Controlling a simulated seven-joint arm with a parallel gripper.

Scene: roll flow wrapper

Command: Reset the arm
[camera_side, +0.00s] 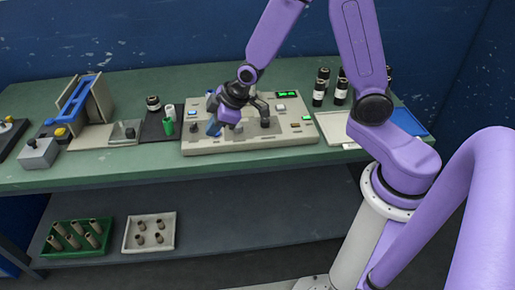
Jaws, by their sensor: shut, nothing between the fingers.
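My arm is purple and reaches over the green bench (250,172) from the right. My gripper (214,128) is low over the left part of a beige control panel (250,143) and is shut with nothing in it. A small blue part shows at its tip, and I cannot tell if it touches the panel. The panel carries dark knobs, a pale button and small green lit displays (287,94). My gripper hides some of the panel's left side.
Several black bottles (320,87) stand behind right, near a white tray (335,130). A green tray (78,238) and a white tray (149,233) are on the lower shelf.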

